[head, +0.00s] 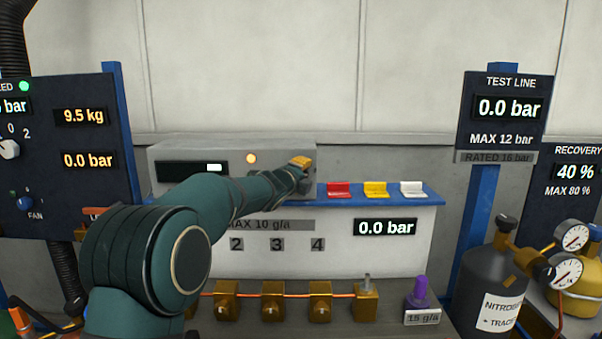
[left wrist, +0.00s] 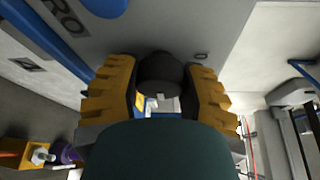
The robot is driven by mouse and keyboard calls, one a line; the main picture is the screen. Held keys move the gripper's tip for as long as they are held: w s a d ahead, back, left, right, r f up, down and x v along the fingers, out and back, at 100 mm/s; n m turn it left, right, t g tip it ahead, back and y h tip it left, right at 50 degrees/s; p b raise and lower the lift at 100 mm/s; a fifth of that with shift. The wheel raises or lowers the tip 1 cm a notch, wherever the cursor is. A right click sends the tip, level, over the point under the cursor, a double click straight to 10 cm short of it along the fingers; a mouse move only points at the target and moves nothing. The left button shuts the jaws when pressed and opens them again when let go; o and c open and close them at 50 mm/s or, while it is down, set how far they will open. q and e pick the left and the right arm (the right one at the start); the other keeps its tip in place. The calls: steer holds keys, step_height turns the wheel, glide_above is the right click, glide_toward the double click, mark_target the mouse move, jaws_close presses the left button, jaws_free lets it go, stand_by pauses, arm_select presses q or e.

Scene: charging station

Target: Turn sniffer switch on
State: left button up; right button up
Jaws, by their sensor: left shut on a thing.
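A grey instrument box (head: 230,150) stands on the blue-edged ledge against the back wall. Its front has a dark display with a small white block and a lit amber lamp (head: 250,158). My left gripper (head: 300,163) is at the right end of this box, and its arm covers much of the front. In the left wrist view its two yellow fingers (left wrist: 160,82) are on either side of a dark round knob (left wrist: 158,70) and shut on it. The knob is hidden in the head view. Its setting cannot be read. My right gripper is in no view.
Red (head: 339,189), yellow (head: 375,188) and white (head: 412,188) clips sit on the blue ledge (head: 433,197). Brass valves (head: 273,301) and a purple-capped part (head: 420,290) are below. A nitrogen cylinder (head: 490,270) with gauges stands right; a dark panel (head: 60,190) stands left.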

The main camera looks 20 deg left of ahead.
arm_select(q)
steer(key=shift+r, duration=0.1)
stand_by(0.3)
steer(key=o, duration=1.2)
steer(key=s, duration=0.8)
steer(key=s+a+r, duration=0.1)
steer(key=s, duration=0.3)
steer(key=shift+a, duration=0.1)
steer(key=shift+w, duration=0.1)
